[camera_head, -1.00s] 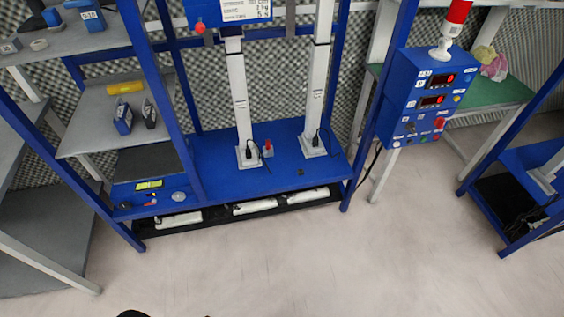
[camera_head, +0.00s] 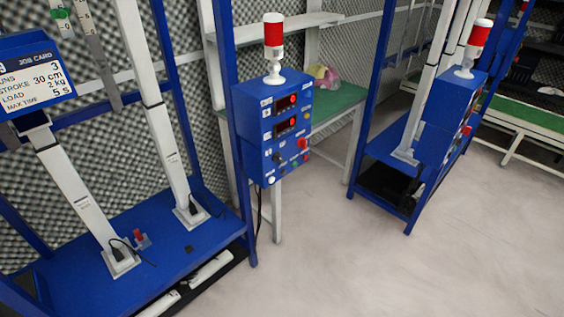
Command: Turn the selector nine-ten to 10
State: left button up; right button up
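A blue control box (camera_head: 272,133) is mounted on a blue frame post in the middle of the head view. Its front has two dark displays with red digits, a red knob or button (camera_head: 303,144) and several small controls (camera_head: 278,157) below. The labels are too small to read, so I cannot tell which control is the selector nine-ten or where it points. A second blue box (camera_head: 457,95) stands farther right, its front seen at a steep angle. Neither of my grippers is in view.
A red and white beacon (camera_head: 274,40) tops the nearer box. A job card (camera_head: 36,78) hangs at the left above a blue bench (camera_head: 165,245) with white columns. A green-topped table (camera_head: 337,103) stands behind the box. The pale floor (camera_head: 330,260) in front is clear.

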aim_at(277, 157)
jog(key=k, duration=0.6)
jog(key=z, duration=0.5)
jog(key=i, duration=1.55)
jog(key=u, duration=0.25)
